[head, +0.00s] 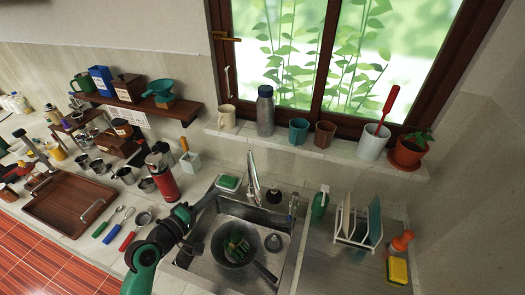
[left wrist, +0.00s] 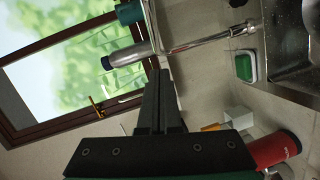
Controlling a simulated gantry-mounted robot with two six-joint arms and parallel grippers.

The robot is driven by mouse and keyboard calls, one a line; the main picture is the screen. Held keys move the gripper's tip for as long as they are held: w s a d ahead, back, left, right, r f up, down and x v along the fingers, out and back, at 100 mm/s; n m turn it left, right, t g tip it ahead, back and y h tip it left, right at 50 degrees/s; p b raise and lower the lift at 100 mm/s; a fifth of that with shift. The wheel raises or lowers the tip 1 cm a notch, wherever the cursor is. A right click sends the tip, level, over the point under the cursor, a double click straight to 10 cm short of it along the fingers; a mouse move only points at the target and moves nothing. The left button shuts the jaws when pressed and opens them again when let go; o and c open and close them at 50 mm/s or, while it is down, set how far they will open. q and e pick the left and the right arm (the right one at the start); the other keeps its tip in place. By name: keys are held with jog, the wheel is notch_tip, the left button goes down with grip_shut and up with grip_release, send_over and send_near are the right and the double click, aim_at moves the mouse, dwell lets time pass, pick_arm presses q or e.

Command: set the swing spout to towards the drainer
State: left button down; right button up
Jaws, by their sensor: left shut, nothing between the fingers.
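The chrome swing spout (head: 254,176) rises behind the sink, below the window. In the left wrist view its pipe (left wrist: 208,39) runs sideways across the picture and bends near the fingertips. The head view does not show clearly which way its outlet points. The drainer (head: 352,229), a rack with plates, stands on the ribbed board right of the sink. My left gripper (head: 212,195) is left of the spout, over the sink's left edge; its fingers (left wrist: 160,78) are shut and empty. I cannot tell whether they touch the pipe. My right gripper is not in view.
The sink holds a pan (head: 235,243). A green sponge in a dish (head: 228,183) lies behind the sink, and a green bottle (head: 320,203) stands to its right. A red flask (head: 163,178) stands left of my gripper. Mugs and a bottle (head: 265,110) line the sill.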

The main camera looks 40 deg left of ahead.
pick_arm(q)
jog(key=w+d+f, duration=0.1)
jog(key=w+d, duration=0.1)
jog(key=w, duration=0.9)
jog(key=shift+w+d+f+b, duration=0.2)
jog(key=shift+w+b, duration=0.2)
jog(key=shift+b, duration=0.05)
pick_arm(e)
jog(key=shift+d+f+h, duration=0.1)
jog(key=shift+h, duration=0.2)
